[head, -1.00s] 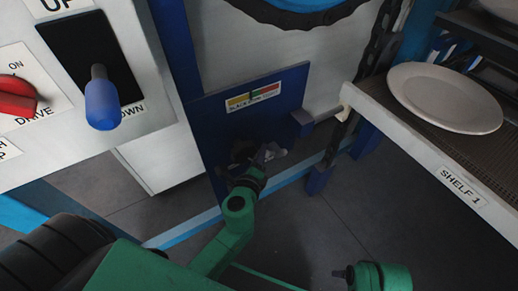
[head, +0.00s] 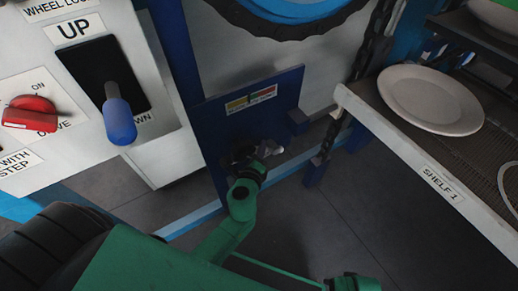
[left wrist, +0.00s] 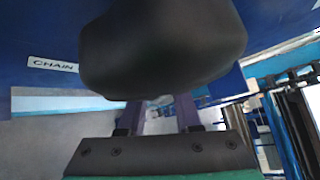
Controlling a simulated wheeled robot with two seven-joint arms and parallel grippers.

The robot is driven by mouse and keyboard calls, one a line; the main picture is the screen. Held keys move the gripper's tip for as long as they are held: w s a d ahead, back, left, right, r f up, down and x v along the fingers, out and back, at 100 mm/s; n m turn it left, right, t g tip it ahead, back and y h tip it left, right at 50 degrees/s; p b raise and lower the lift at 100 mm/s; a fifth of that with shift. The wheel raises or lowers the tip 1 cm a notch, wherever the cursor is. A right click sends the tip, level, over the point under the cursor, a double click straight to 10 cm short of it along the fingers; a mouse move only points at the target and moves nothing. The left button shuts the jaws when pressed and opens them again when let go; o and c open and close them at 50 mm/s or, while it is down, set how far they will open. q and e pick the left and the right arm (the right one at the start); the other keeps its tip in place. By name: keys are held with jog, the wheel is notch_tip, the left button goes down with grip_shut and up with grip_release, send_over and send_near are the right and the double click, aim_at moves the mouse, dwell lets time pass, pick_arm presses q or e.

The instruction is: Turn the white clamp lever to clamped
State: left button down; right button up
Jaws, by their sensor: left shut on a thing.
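The white clamp lever (head: 268,149) shows only as a small pale piece in front of the dark blue panel in the head view. My left gripper (head: 252,158) is at it, low on the panel and below the yellow and red label (head: 250,100). It is shut on the lever, though the arm and dark jaws hide most of the grip. In the left wrist view, the two fingers (left wrist: 160,112) stand below a large dark rounded part (left wrist: 160,45), with a pale bit between them.
A control panel with a blue-tipped lever (head: 119,120) and a red switch (head: 30,113) stands at the left. Shelf 1 (head: 432,170) with a plate (head: 430,99) juts in at the right. A chain (head: 383,45) hangs behind. Floor shows below the panel.

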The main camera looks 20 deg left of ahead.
pick_arm(q)
jog(key=c, duration=0.6)
grip_release()
